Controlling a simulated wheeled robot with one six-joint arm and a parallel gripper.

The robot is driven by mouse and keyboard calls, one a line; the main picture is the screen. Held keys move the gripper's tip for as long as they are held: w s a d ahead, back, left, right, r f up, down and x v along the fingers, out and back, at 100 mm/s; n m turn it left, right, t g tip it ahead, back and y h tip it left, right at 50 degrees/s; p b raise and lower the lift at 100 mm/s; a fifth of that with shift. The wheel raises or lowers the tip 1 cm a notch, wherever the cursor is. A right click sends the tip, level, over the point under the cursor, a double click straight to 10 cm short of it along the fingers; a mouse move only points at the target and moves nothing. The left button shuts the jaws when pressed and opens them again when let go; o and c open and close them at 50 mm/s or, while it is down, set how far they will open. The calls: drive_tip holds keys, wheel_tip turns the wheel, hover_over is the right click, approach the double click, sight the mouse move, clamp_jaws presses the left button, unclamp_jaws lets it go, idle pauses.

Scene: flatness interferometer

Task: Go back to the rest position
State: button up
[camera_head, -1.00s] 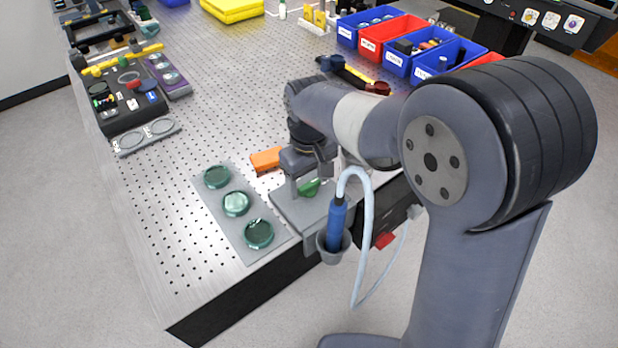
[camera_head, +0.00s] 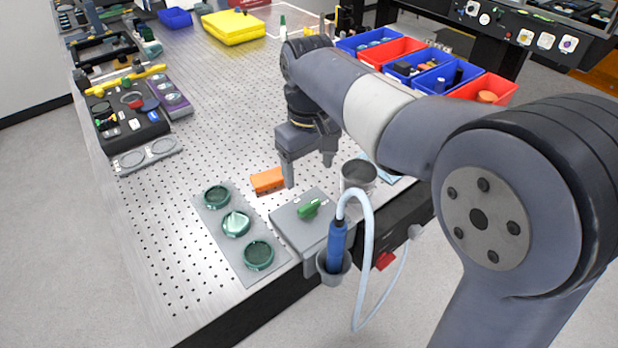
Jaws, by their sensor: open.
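My gripper (camera_head: 309,172) hangs above the perforated metal table (camera_head: 225,110), with its two fingers apart and pointing down. Nothing shows between the fingers. It is above and behind a grey plate (camera_head: 296,237) that carries a green handle or lever (camera_head: 309,208). My gripper is apart from that green piece. An orange block (camera_head: 267,180) lies just left of the left finger, and the picture does not show clearly how far apart they are.
A plate with green-rimmed discs (camera_head: 235,223) lies left of the grey plate. A blue tool (camera_head: 335,250) with a pale hose stands in a holder at the front edge. A grey cup (camera_head: 358,174) is right of my gripper. Blue and red bins (camera_head: 391,51) stand behind. The middle of the table is clear.

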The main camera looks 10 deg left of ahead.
sight(309, 204)
drive_tip(key=shift+r, duration=0.25)
drive_tip(key=shift+f, duration=0.1)
wheel_tip(309, 204, down, 11)
drive_tip(key=shift+r, duration=0.1)
drive_tip(key=shift+n+b, duration=0.3)
drive_tip(key=shift+n, duration=0.2)
drive_tip(key=shift+r, duration=0.85)
